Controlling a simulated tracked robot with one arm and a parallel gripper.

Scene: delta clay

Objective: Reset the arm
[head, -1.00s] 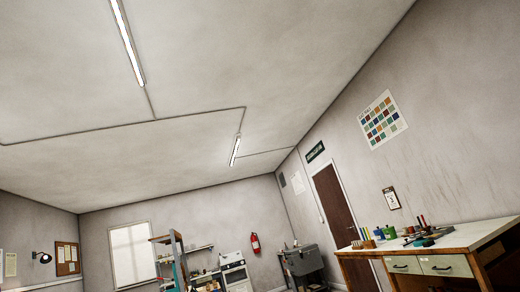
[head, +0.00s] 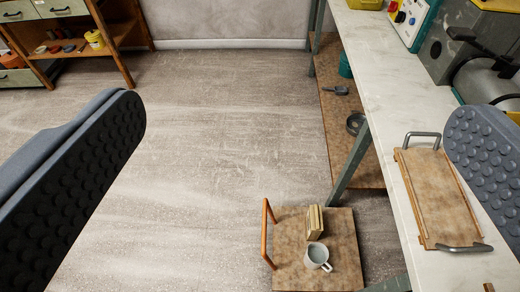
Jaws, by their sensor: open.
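My gripper (head: 295,150) is open and empty. Its left finger (head: 80,160) and right finger (head: 487,150) are dark, studded pads at the two sides of the head view, set wide apart. Between them I see bare floor, part of a workbench and a small wooden stand. Nothing is between the pads. The rest of my arm is not in view.
A long bench (head: 400,130) runs down the right, with a wooden tray (head: 437,195) and machines on it. A wooden stand (head: 290,270) below carries a mug (head: 317,256) and a block (head: 314,222). The floor (head: 210,150) left of them is clear.

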